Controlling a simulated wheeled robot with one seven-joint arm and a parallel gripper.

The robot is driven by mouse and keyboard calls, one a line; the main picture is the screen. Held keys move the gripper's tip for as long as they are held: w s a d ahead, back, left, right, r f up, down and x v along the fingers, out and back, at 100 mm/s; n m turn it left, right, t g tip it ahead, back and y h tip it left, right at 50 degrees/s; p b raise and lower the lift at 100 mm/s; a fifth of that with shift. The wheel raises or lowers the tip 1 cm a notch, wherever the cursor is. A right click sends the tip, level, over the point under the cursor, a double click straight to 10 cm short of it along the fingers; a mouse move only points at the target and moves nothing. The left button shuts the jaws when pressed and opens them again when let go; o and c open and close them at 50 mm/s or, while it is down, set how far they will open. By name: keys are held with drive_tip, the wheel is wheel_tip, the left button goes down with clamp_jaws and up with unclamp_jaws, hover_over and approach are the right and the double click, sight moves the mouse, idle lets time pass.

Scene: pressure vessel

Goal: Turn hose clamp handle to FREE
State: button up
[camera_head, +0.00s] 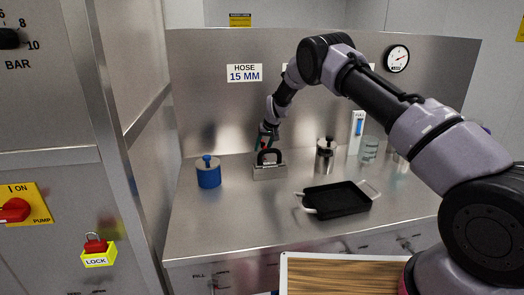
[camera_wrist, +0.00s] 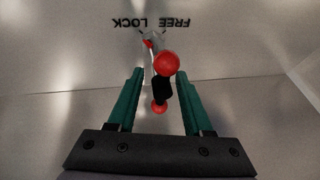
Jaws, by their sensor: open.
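The hose clamp handle shows in the wrist view as a silver lever with a red ball (camera_wrist: 166,64), a black section (camera_wrist: 162,86) and a second red ball (camera_wrist: 159,107). FREE (camera_wrist: 174,22) and LOCK (camera_wrist: 131,22) appear upside down beyond it, FREE on the right. The lever's foot lies near the gap between the words. My gripper (camera_wrist: 160,73) is open, its green fingers on either side of the handle, with visible gaps. In the head view my gripper (camera_head: 265,135) is above the grey clamp block (camera_head: 269,173) with a black loop; the handle is small there.
A blue lidded pot (camera_head: 208,174) stands left of the block. A metal canister (camera_head: 325,157) and a glass beaker (camera_head: 369,149) stand right. A black tray (camera_head: 337,199) lies in front right. The steel counter (camera_head: 225,222) is clear at front left.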

drive_tip(key=shift+x, duration=0.95)
drive_tip(key=shift+c, duration=0.3)
clamp_jaws()
